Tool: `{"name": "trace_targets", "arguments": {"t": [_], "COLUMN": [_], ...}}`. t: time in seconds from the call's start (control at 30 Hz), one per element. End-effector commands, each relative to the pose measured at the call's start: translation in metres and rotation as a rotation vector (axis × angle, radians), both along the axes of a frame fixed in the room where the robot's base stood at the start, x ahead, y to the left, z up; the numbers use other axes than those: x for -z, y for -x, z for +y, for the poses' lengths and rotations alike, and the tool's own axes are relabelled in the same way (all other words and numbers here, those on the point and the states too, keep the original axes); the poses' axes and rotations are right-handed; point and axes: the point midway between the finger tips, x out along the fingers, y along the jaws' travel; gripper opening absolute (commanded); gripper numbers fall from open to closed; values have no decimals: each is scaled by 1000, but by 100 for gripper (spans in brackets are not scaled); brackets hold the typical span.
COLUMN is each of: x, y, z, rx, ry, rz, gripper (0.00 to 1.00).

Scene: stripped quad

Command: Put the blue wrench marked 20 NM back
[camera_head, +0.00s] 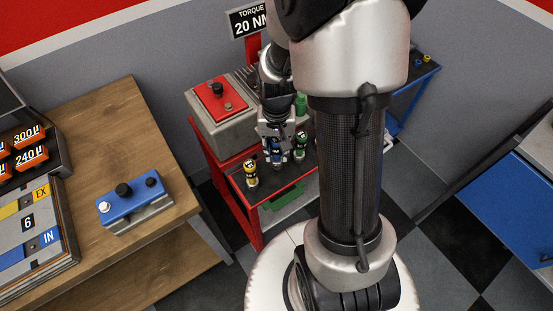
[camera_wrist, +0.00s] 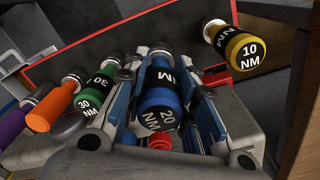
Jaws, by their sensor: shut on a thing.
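The blue wrench marked 20 NM (camera_wrist: 161,100) is between the fingers of my gripper (camera_wrist: 160,125) in the wrist view, its labelled end facing the camera. In the head view my gripper (camera_head: 276,138) is shut on the blue wrench (camera_head: 277,155) over the front part of the red cart. A yellow wrench marked 10 NM (camera_wrist: 239,48) and a green wrench marked 30 NM (camera_wrist: 95,92) stand on either side, apart from the blue one. The lower end of the blue wrench is hidden, so I cannot tell whether it touches the cart top.
The red cart (camera_head: 242,205) also carries a grey box with a red top (camera_head: 222,100). A sign reading TORQUE 20 NM (camera_head: 249,20) stands behind. Orange (camera_wrist: 48,108) and purple (camera_wrist: 14,124) wrenches are beyond the green one. A wooden bench (camera_head: 120,150) with a blue device (camera_head: 131,200) is left.

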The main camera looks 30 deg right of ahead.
Motion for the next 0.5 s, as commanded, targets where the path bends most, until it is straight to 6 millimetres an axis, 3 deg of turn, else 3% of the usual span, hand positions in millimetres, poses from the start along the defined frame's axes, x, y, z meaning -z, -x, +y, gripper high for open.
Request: {"name": "trace_targets", "arguments": {"t": [0.3,0.5], "x": [41,43], "y": [1,0], "z": [0,0], "rx": [0,0], "ry": [0,0], "rz": [2,0], "gripper": [0,0]}}
